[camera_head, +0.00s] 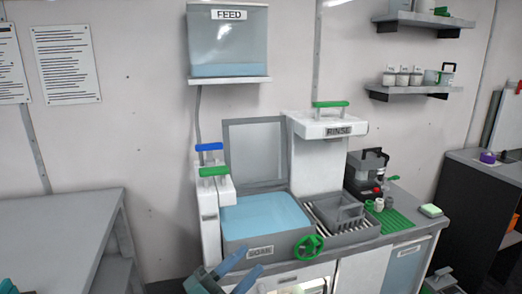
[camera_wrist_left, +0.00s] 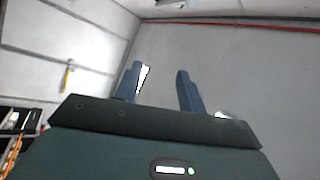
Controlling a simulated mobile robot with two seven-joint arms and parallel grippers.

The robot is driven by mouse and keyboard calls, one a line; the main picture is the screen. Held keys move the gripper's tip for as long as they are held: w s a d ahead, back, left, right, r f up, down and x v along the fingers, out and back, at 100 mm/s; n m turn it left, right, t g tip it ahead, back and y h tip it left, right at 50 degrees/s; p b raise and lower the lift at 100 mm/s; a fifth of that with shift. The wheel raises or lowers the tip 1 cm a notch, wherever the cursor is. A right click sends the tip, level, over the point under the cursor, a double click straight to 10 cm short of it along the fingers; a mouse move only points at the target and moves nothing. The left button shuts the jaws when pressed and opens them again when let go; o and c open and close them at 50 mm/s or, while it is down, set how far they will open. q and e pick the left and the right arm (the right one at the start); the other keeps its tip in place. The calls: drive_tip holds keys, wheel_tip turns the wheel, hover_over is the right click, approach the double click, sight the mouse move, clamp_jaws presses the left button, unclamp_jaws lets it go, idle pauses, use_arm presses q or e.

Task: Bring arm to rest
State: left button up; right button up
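My left gripper (camera_head: 249,260) shows at the bottom middle of the head view, in front of the soak basin (camera_head: 238,251). Its two blue fingers point up and to the right, spread apart. In the left wrist view the gripper (camera_wrist_left: 158,80) is open, with only plain grey wall between the fingers. It holds nothing. Most of my left arm is out of the head view. My right gripper is not in view.
The basin holds blue liquid. A green handwheel (camera_head: 308,247) is on the counter front, close right of my left gripper. A rinse unit (camera_head: 320,126) stands behind. A grey table (camera_head: 55,235) is at left, with open floor between.

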use_arm(q)
drive_tip(key=s+a+f+n+g+y, duration=0.1)
drive_tip(key=s+a+f+n+y, duration=0.2)
drive_tip(key=s+f+n, duration=0.3)
drive_tip(key=s+a+f+n+g+y, duration=0.2)
drive_tip(key=s+a+f+n+y, duration=0.2)
drive_tip(key=f, duration=0.7)
drive_tip(key=s+a+f+n+g+y, duration=0.1)
drive_tip(key=s+a+f+n+y, duration=0.3)
drive_tip(key=s+f+n, duration=0.5)
drive_tip(key=s+n+y, duration=0.1)
drive_tip(key=y, duration=0.1)
drive_tip(key=shift+a+y, duration=0.2)
drive_tip(key=shift+y, duration=0.2)
